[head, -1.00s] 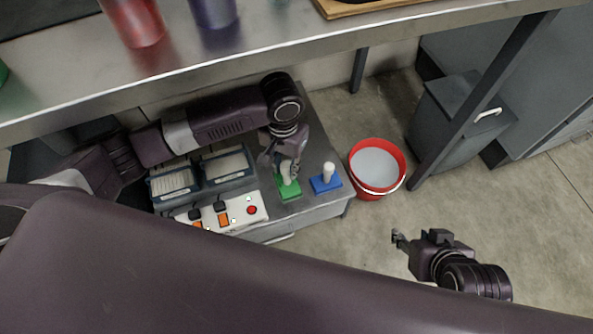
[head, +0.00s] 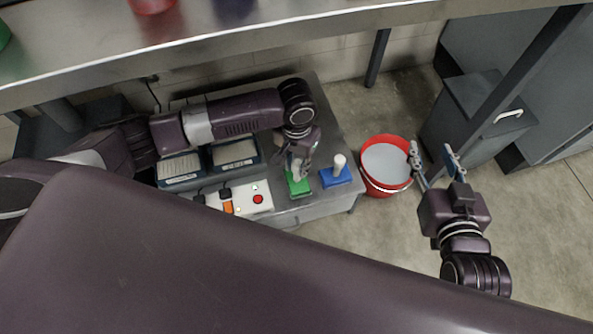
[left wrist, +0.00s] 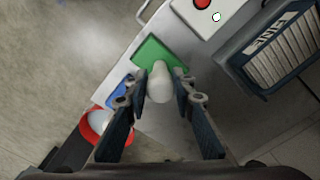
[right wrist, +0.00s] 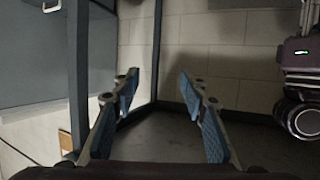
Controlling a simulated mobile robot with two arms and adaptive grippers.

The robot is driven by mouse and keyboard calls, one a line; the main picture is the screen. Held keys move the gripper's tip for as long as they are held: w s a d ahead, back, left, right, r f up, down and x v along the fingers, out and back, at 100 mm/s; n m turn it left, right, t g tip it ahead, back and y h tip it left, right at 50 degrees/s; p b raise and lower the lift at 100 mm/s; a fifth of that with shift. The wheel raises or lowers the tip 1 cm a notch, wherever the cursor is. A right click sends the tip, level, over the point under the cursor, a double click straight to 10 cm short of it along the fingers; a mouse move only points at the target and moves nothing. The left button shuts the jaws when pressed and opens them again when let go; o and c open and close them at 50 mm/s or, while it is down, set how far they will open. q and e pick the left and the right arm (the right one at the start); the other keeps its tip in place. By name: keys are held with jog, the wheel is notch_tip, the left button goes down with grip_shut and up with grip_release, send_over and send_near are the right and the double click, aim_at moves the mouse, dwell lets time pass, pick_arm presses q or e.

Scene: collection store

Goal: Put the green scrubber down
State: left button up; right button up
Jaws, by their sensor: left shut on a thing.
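The green scrubber (head: 298,187) has a green base and a pale upright handle. It is at the right part of the low metal bench, beside the blue scrubber (head: 336,177). My left gripper (head: 303,166) is shut on its handle from above. The left wrist view shows the handle (left wrist: 160,86) between the fingers and the green base (left wrist: 152,52) below. I cannot tell whether the base touches the bench. My right gripper (head: 436,152) is open and empty, near the bucket; the right wrist view shows its spread fingers (right wrist: 158,88).
A red bucket (head: 386,165) with grey contents stands on the floor right of the bench. Two labelled filter-like boxes (head: 235,153) and a control panel with a red button (head: 258,199) are left of the scrubbers. A metal shelf (head: 300,40) overhangs the back.

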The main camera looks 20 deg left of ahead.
aim_at(298, 187)
pick_arm(q)
notch_tip(298, 187, down, 3)
jog(key=shift+f+b, duration=0.15)
jog(key=shift+b, duration=0.45)
pick_arm(e)
notch_tip(298, 187, up, 8)
jog(key=w+a+t+y, duration=0.1)
jog(key=w+t, duration=0.1)
jog(key=t, duration=0.2)
jog(key=shift+a+f, duration=0.15)
jog(key=shift+a, duration=0.1)
pick_arm(q)
jog(key=shift+f, duration=0.1)
pick_arm(e)
jog(key=shift+f, duration=0.15)
pick_arm(q)
jog(key=o, duration=1)
